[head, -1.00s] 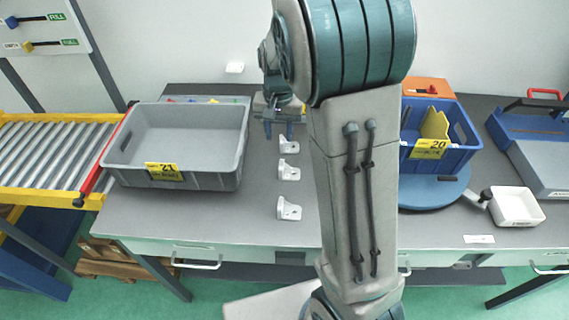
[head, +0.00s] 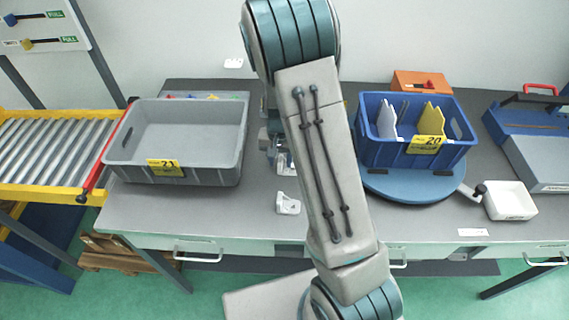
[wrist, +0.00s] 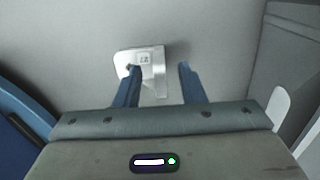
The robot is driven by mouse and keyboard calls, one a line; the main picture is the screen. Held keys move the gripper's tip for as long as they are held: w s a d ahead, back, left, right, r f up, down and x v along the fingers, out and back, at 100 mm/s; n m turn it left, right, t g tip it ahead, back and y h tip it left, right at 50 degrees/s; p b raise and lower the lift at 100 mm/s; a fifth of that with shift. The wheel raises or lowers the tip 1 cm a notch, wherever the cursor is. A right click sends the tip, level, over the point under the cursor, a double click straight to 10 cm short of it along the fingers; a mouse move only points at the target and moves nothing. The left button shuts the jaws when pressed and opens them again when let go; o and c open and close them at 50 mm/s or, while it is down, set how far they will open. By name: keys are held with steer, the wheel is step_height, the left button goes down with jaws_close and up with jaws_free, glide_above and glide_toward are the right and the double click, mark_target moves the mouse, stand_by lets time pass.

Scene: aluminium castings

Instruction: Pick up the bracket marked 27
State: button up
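Two small pale metal brackets show in the head view: one (head: 288,204) in the open on the bench, another (head: 284,168) farther back, partly hidden by my arm. In the wrist view a bracket (wrist: 153,62) with a small square mark lies under my fingertips; the mark is too small to read surely. My gripper (wrist: 159,78) is open. Its left finger overlaps the bracket in the picture, and its right finger is just off the bracket's right side. I cannot tell whether they touch. In the head view my gripper is mostly hidden behind my arm.
A grey bin marked 21 (head: 165,168) stands left of the brackets. A blue bin marked 20 (head: 385,155) with dividers stands on a blue turntable (head: 410,190) to the right. The bench front left is clear.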

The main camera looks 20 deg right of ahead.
steer(key=shift+f, duration=0.7)
jaws_close()
steer(key=shift+r, duration=0.1)
